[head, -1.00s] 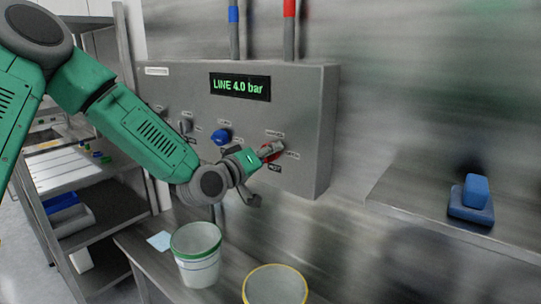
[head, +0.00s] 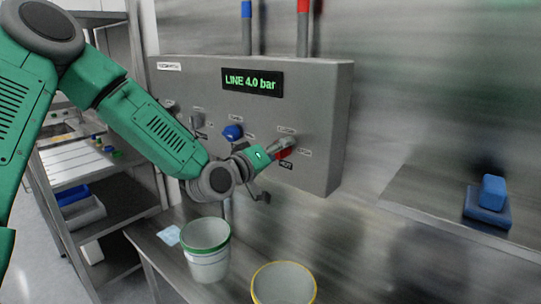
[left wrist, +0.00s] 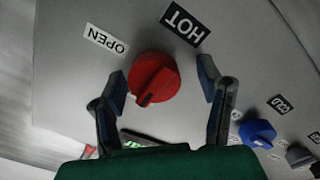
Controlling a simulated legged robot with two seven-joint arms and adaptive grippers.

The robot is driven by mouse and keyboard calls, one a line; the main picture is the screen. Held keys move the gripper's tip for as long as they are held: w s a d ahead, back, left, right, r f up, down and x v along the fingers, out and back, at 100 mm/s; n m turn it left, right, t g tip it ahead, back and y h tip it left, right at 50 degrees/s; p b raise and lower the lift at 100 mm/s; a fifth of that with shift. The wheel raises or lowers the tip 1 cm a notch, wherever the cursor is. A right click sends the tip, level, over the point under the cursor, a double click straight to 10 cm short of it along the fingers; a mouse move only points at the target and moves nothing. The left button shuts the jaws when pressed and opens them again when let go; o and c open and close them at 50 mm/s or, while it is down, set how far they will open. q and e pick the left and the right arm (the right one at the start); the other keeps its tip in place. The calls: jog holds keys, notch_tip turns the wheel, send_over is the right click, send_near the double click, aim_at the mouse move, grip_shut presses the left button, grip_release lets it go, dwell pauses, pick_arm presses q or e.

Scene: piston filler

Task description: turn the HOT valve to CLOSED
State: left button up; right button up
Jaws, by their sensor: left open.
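The HOT valve is a red knob (left wrist: 153,78) on the grey panel. A black mark on it points down and slightly left in the left wrist view. The HOT label (left wrist: 185,24) and OPEN label (left wrist: 105,40) appear upside down there. My left gripper (left wrist: 162,77) is open, with one finger on each side of the knob and visible gaps. In the head view, my left gripper (head: 276,150) is at the panel and partly hides the red knob (head: 286,154). The CLOSED label cannot be made out. My right gripper is not in view.
A blue knob (head: 233,132) and grey knobs are left of the red one on the panel (head: 335,120). A display (head: 252,81) reads "LINE 4.0 bar". A green-rimmed bucket (head: 207,258) and a yellow-rimmed bucket (head: 283,285) stand below. A blue object (head: 490,195) sits on the right ledge.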

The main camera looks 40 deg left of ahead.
pick_arm(q)
jog(key=s+a, duration=0.1)
jog(key=s, duration=1)
jog(key=shift+s, duration=0.3)
jog(key=shift+f, duration=0.1)
